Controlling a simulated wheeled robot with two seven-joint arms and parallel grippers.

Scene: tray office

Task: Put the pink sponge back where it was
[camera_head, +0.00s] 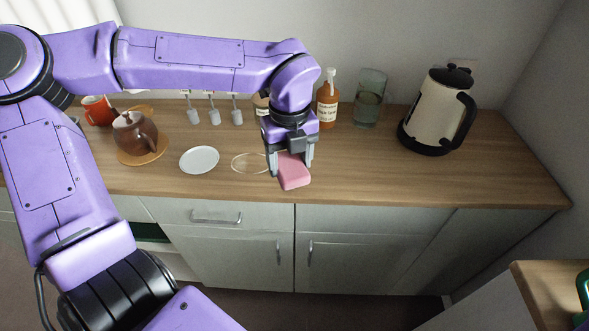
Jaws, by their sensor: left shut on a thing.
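The pink sponge (293,172) is a small block held between the fingers of my left gripper (291,157). The gripper points down over the wooden counter, near its front edge, and is shut on the sponge. I cannot tell whether the sponge touches the counter or hangs just above it. A clear round dish or ring (250,163) lies just left of the sponge, partly behind the gripper. My right gripper is not in view.
A white plate (199,160) and a brown teapot (134,134) stand to the left. An orange pump bottle (328,101), a glass jar (369,100) and a cream kettle (437,110) stand behind and right. The counter (370,175) right of the sponge is clear.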

